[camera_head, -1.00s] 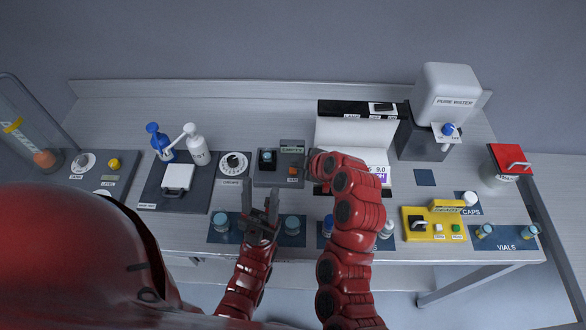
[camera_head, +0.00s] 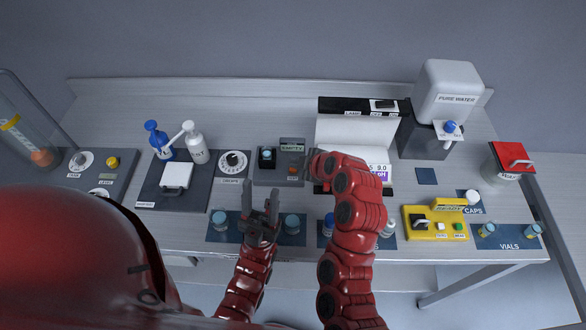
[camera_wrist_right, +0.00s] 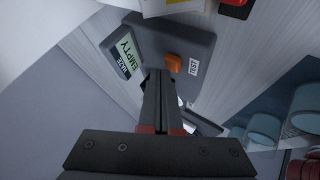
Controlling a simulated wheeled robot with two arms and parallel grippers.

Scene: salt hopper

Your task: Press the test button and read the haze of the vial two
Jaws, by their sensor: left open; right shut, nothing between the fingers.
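The haze meter (camera_head: 268,180) is a grey box at the middle of the bench. Its display (camera_head: 292,145) reads EMPTY, as it does in the right wrist view (camera_wrist_right: 124,52). A dark holder with a blue-topped piece (camera_head: 267,156) stands at its left; I cannot tell if that is a vial. The orange test button (camera_wrist_right: 173,64) is beside the TEST label. My right gripper (camera_wrist_right: 160,78) is shut and empty, its tips close to the button; contact is unclear. My left gripper (camera_head: 260,194) is open and empty over the front mat. Two vials (camera_head: 487,230) (camera_head: 532,229) stand on the vials mat (camera_head: 510,244).
Blue-topped jars (camera_head: 219,218) stand on the front mats near both arms. A yellow device (camera_head: 414,236) reading READY sits at right front. A white-backed pH station (camera_head: 355,134) is right of the meter. A pure water tank (camera_head: 448,85) stands behind. Bare bench lies behind the meter.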

